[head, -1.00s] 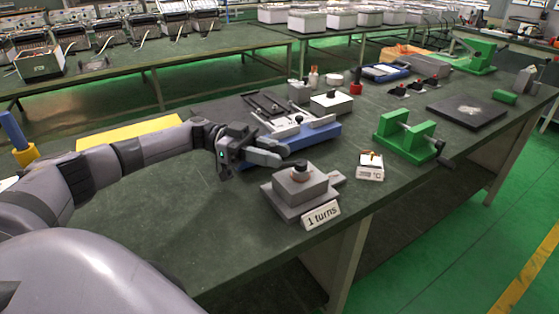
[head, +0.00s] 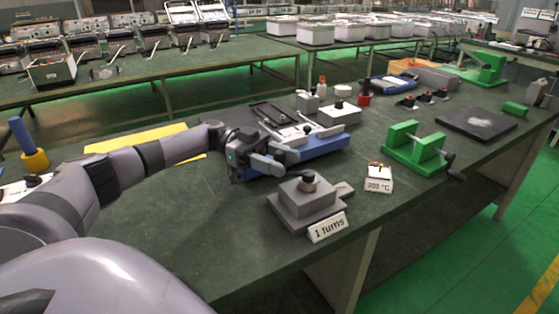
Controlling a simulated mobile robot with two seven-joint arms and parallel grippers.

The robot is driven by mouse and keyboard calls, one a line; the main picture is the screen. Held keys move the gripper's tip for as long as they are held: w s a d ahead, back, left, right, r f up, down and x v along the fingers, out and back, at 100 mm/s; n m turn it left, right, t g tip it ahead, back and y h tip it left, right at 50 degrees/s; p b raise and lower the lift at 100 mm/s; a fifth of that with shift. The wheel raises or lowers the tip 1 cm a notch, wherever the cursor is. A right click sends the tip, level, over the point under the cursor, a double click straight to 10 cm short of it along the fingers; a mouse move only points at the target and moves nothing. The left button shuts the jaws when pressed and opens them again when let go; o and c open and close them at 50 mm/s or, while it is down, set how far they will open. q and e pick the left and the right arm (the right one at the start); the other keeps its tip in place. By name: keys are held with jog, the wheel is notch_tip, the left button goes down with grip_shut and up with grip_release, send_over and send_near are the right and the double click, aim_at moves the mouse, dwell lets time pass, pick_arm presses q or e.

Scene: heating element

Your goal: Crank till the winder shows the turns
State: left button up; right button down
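A grey stepped block with a black knob on top (head: 306,198) stands near the table's front edge. A white sign (head: 327,228) reading "1 turns" leans at its front. To its right, a green frame (head: 415,150) carries a black crank handle (head: 456,174) on its right side. I cannot tell for sure which is the winder. My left gripper (head: 284,158) is just behind and left of the grey block's knob, apart from it and in front of a blue-based fixture. Its fingers look spread with nothing between them. My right gripper is not in view.
The blue-based fixture (head: 305,153) lies behind my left gripper. A small white box (head: 378,180) marked "200 °C" stands between the grey block and green frame. A dark slab (head: 476,124) lies right. The table's left front is clear.

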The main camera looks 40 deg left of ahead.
pick_arm(q)
jog(key=shift+a, duration=0.45)
jog(key=a+b, duration=0.2)
jog(key=a, duration=0.4)
jog(key=shift+s, duration=0.4)
jog(key=shift+a, duration=0.1)
